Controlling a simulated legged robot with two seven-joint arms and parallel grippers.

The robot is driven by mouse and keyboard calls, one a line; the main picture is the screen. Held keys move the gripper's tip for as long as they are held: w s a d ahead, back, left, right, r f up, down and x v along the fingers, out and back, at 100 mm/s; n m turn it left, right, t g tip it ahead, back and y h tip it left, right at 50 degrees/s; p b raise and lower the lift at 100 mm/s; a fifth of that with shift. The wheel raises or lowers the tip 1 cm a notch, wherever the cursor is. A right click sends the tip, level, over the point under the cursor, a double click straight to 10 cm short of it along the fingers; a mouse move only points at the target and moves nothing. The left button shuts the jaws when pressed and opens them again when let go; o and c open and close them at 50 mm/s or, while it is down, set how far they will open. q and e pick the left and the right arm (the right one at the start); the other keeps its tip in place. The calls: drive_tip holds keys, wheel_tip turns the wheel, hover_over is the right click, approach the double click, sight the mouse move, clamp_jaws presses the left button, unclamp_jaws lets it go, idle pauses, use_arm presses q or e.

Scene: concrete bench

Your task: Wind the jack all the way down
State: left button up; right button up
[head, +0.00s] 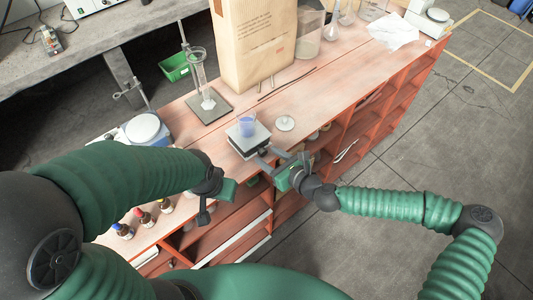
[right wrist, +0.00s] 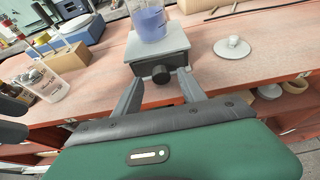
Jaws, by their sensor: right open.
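The jack (head: 249,141) stands near the front edge of the bench with a beaker of blue liquid (head: 247,124) on its plate. In the right wrist view the jack (right wrist: 157,42) shows its black knob (right wrist: 161,76) facing me, and the beaker (right wrist: 149,20) sits above. My right gripper (head: 271,155) is open at the knob's side of the jack. In the right wrist view its fingers (right wrist: 158,92) stand left and right of the knob, apart from it. My left gripper (head: 205,208) hangs in front of the bench, left of the jack; its jaws are unclear.
A white lidded dish (head: 285,123) lies right of the jack. A retort stand with a glass cylinder (head: 197,75) and a large paper bag (head: 253,45) stand behind. A round-topped white device (head: 142,128) is at left. Small bottles (head: 143,217) line the front left edge.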

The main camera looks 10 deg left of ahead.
drive_tip(key=x, duration=0.2)
drive_tip(key=shift+w+a+f, duration=0.15)
drive_tip(key=shift+a, duration=0.2)
drive_tip(key=shift+d, duration=0.65)
drive_tip(key=shift+c, duration=2.1)
drive_tip(key=shift+a, duration=0.25)
clamp_jaws()
